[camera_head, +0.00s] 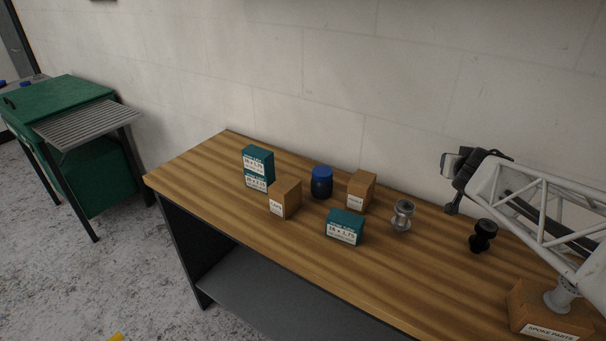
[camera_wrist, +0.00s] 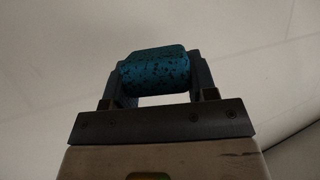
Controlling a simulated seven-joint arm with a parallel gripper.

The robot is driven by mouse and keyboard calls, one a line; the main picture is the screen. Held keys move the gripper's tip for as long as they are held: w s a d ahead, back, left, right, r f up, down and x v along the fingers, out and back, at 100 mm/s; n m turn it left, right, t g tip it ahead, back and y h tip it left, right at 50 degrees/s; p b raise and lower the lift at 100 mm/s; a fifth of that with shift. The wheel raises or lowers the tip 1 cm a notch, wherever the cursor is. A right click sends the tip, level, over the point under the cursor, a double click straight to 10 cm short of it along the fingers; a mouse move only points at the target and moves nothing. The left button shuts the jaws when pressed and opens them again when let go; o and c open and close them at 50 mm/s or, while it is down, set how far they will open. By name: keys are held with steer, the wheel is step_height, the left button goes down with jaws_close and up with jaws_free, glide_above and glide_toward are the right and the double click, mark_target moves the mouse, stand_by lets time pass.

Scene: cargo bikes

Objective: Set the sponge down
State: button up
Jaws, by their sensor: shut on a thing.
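The sponge (camera_wrist: 153,72) is a rounded blue block with dark speckles in the wrist view. My gripper (camera_wrist: 158,80) is shut on it, with one dark finger at each end of it. The wrist view shows only a pale wall behind the sponge, with no surface touching it. In the head view, my gripper (camera_head: 453,183) is at the right, above the back part of the wooden workbench (camera_head: 290,248). I cannot make out the sponge's blue there.
Two stacked teal boxes (camera_head: 258,168), brown cartons (camera_head: 285,198), a blue-lidded jar (camera_head: 321,182) and a single teal box (camera_head: 345,227) stand on the bench. A silver hub (camera_head: 402,215), a black hub (camera_head: 483,236) and a spoke-parts carton (camera_head: 530,309) are rightward. The front-left bench is clear.

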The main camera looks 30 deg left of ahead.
steer(key=s+a+m+h, duration=0.2)
steer(key=s+a, duration=0.3)
steer(key=a, duration=0.7)
steer(key=s+a+m+h, duration=0.2)
steer(key=s+a, duration=0.3)
steer(key=a, duration=0.8)
steer(key=s+a+m+h, duration=0.2)
steer(key=s+a, duration=0.4)
steer(key=a, duration=0.6)
steer(key=shift+a+f+t+h, duration=0.25)
steer(key=shift+a+t+h, duration=0.15)
steer(key=shift+h, duration=0.3)
steer(key=s+a+f+y, duration=0.1)
steer(key=s+a+f, duration=0.2)
steer(key=s, duration=0.2)
steer(key=s+a+f+n, duration=0.1)
steer(key=s+a+f, duration=0.3)
steer(key=s, duration=0.2)
steer(key=s+a+f+y, duration=0.1)
steer(key=s+a+f, duration=0.2)
steer(key=s, duration=0.3)
steer(key=shift+a+f+n+y, duration=0.15)
steer(key=shift+f+n+y, duration=0.2)
steer(key=shift+f, duration=0.35)
steer(key=shift+w, duration=0.1)
